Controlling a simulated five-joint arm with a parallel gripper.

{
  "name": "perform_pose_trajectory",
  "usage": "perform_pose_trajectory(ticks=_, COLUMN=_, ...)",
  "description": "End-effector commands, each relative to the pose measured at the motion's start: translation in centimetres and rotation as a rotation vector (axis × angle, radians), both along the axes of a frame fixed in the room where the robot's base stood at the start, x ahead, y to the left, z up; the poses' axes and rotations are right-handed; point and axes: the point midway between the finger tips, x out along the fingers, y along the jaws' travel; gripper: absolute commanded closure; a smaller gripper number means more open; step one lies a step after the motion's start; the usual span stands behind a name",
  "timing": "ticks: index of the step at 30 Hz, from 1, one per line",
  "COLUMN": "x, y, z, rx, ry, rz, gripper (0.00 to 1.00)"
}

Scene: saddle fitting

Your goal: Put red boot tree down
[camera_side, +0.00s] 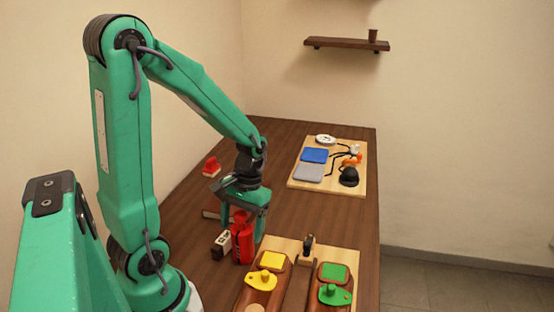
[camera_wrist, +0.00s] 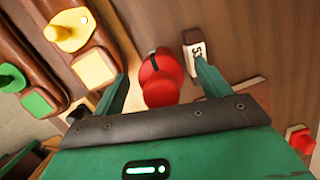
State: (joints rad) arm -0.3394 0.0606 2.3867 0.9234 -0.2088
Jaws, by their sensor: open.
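A red upright piece with a rounded top and a dark band, which I take to be the red boot tree (camera_side: 242,246), stands on the brown table. In the wrist view the red boot tree (camera_wrist: 161,88) is between the two spread fingers, with space on both sides. My gripper (camera_side: 243,228) is open, low over the table and around the red piece. It also shows in the wrist view (camera_wrist: 159,68). The side view does not show clearly whether a finger touches it.
A numbered block (camera_side: 221,244) stands close beside the red piece, near one finger. A wooden board with yellow (camera_side: 262,278) and green (camera_side: 334,294) pieces is in front. A small red object (camera_side: 210,167) lies farther back. Another board (camera_side: 327,184) holds several items.

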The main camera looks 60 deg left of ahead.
Motion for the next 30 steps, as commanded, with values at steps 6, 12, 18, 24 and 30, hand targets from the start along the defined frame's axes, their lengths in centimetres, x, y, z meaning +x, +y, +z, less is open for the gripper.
perform_pose_trajectory(ticks=6, x=0.0, y=0.0, z=0.0, rx=0.001, ry=-0.001, rz=0.0, gripper=0.34)
perform_pose_trajectory(ticks=12, x=0.0, y=0.0, z=0.0, rx=0.001, ry=-0.001, rz=0.0, gripper=0.73)
perform_pose_trajectory(ticks=18, x=0.0, y=0.0, z=0.0, rx=0.001, ry=-0.001, rz=0.0, gripper=0.97)
perform_pose_trajectory(ticks=24, x=0.0, y=0.0, z=0.2, rx=0.001, ry=-0.002, rz=0.0, gripper=0.97)
perform_pose_trajectory(ticks=30, x=0.1, y=0.0, z=1.2, rx=0.001, ry=-0.004, rz=0.0, gripper=0.97)
